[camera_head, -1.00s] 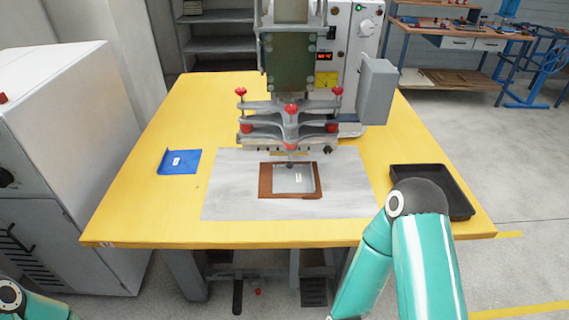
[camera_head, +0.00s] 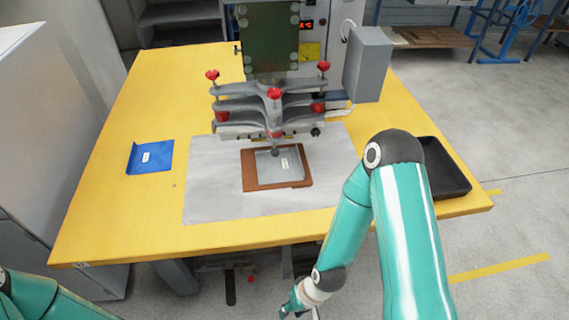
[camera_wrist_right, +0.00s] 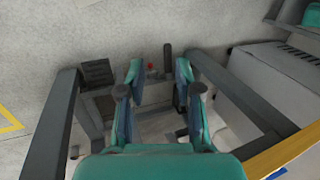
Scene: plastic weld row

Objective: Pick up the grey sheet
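The grey sheet (camera_head: 280,166) carries a small white label and lies inside a brown frame (camera_head: 249,172) on a pale grey mat (camera_head: 215,195), below the press head. My right gripper (camera_wrist_right: 160,90) is open and empty in the right wrist view, its two fingers apart above the floor. In the head view it is low in front of the table's front edge, well short of the sheet and partly cut off by the picture's bottom. Only a link of my left arm shows at the bottom left; its gripper is out of view.
The press (camera_head: 270,95) with red knobs stands right behind the sheet and overhangs its far edge. A blue piece (camera_head: 150,157) with a label lies at left on the yellow table (camera_head: 110,215). A black tray (camera_head: 445,170) is at right, partly behind my right arm.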

